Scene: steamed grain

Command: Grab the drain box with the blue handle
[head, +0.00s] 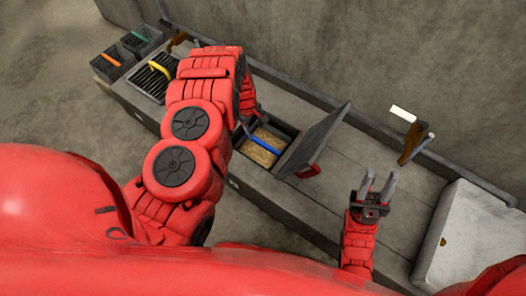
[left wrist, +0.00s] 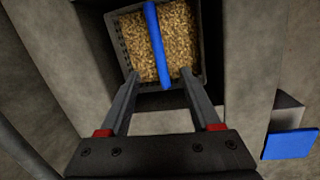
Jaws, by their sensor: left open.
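The drain box (head: 262,148) is full of tan grain and sits in an open well of the counter. Its blue handle (head: 264,147) crosses the top. In the left wrist view, the blue handle (left wrist: 156,45) runs between the spread fingertips of my left gripper (left wrist: 160,75), with grain in the box (left wrist: 203,45) below. The fingers are open; I cannot tell whether they touch the handle. In the head view my left arm hides most of this gripper. My right gripper (head: 379,185) is open and empty, to the right of the box.
A raised lid (head: 315,138) stands just right of the well. Boxes with orange (head: 112,59), green (head: 140,37) and yellow (head: 160,70) handles are at the far left. A pale basin (head: 480,240) is at right. A blue plate (left wrist: 291,145) shows beside the left gripper.

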